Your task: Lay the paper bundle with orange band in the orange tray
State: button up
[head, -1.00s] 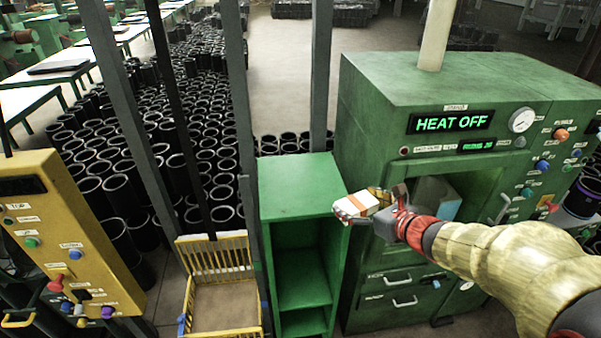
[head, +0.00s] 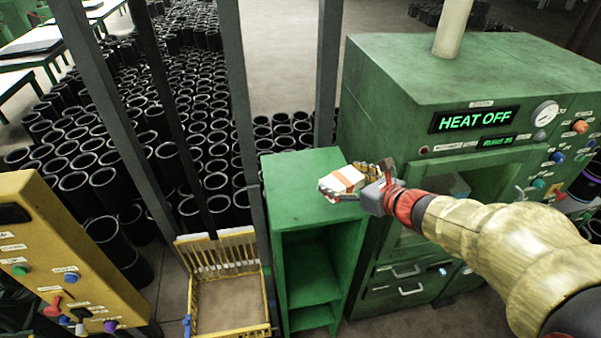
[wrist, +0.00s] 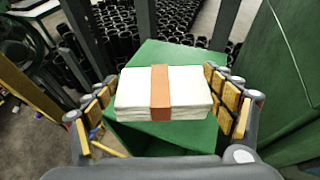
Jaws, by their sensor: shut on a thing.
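The paper bundle with orange band (head: 341,180) is a stack of white paper with an orange strip around its middle. My gripper (head: 350,184) is shut on it and holds it up in front of the green oven, by the top of the green shelf unit. In the wrist view the bundle (wrist: 190,90) lies between the two padded fingers of my gripper (wrist: 165,98), its band running across the middle. I see no orange tray in these views. A yellow slatted crate (head: 268,329) with a brown floor stands lower left of the bundle.
The green shelf unit (head: 290,200) has a bare top and open shelves. The green oven (head: 440,75) reads HEAT OFF. A yellow control panel (head: 50,240) stands at the left. Grey posts (head: 233,90) rise behind the crate, before many black sleeves (head: 75,181).

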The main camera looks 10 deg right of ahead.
jog(key=d+x, duration=0.1)
jog(key=x, duration=0.9)
send_over(312, 188)
jog(key=f, duration=0.5)
jog(key=shift+s+d+f, duration=0.1)
jog(key=shift+s+d, duration=0.05)
jog(key=shift+s, duration=0.05)
jog(key=f, duration=0.2)
jog(key=f+p, duration=0.1)
jog(key=shift+w+f, duration=0.25)
jog(key=shift+w, duration=0.05)
jog(key=shift+s+f, duration=0.1)
jog(key=shift+f, duration=0.15)
jog(key=o, duration=1.2)
jog(key=shift+c, duration=0.2)
